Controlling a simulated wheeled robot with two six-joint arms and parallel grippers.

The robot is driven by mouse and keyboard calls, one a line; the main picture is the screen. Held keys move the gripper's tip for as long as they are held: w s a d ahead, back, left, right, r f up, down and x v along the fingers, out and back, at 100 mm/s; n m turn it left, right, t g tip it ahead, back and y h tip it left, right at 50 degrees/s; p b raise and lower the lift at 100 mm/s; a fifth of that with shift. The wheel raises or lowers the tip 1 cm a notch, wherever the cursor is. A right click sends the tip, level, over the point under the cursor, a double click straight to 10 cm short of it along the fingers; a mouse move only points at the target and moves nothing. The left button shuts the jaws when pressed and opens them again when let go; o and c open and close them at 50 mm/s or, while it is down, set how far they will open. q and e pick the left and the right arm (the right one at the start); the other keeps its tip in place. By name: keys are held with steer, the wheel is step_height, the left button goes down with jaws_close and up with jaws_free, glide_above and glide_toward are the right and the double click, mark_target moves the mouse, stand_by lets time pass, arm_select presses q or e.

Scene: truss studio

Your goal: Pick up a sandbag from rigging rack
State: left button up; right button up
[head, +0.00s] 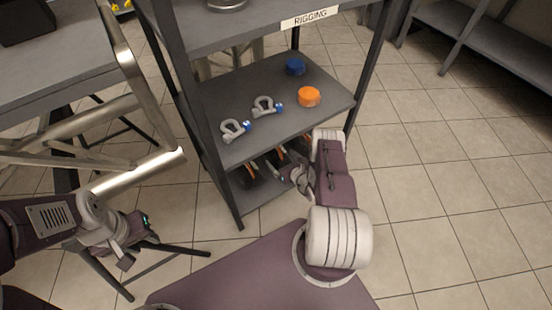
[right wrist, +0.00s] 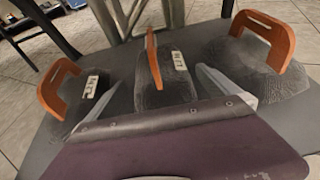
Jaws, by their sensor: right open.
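The rigging rack (head: 252,153) stands ahead, with dark sandbags on its lowest shelf, partly hidden in the head view. The right wrist view shows three black sandbags with orange handles and white tags: a left one (right wrist: 68,92), a middle one (right wrist: 179,87) and a right one (right wrist: 232,62). My right gripper (right wrist: 160,76) is open, with one finger on each side of the middle sandbag, below its upright handle (right wrist: 152,55). I cannot tell whether the fingers touch it. My left gripper (head: 137,240) is at the lower left, away from the rack; its jaws are unclear.
A metal truss (head: 125,172) and a table (head: 60,65) stand at the left. Tiled floor (head: 450,190) is clear at the right.

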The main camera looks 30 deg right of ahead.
mark_target(279, 150)
steer(key=shift+w+f+b, duration=0.35)
steer(key=shift+w+f, duration=0.45)
steer(key=shift+w, duration=0.4)
steer(key=shift+w+r, duration=0.1)
steer(key=shift+w, duration=0.05)
arm_select(q)
step_height(279, 150, down, 2)
steer(key=shift+f, duration=0.15)
arm_select(e)
steer(key=shift+c, duration=0.3)
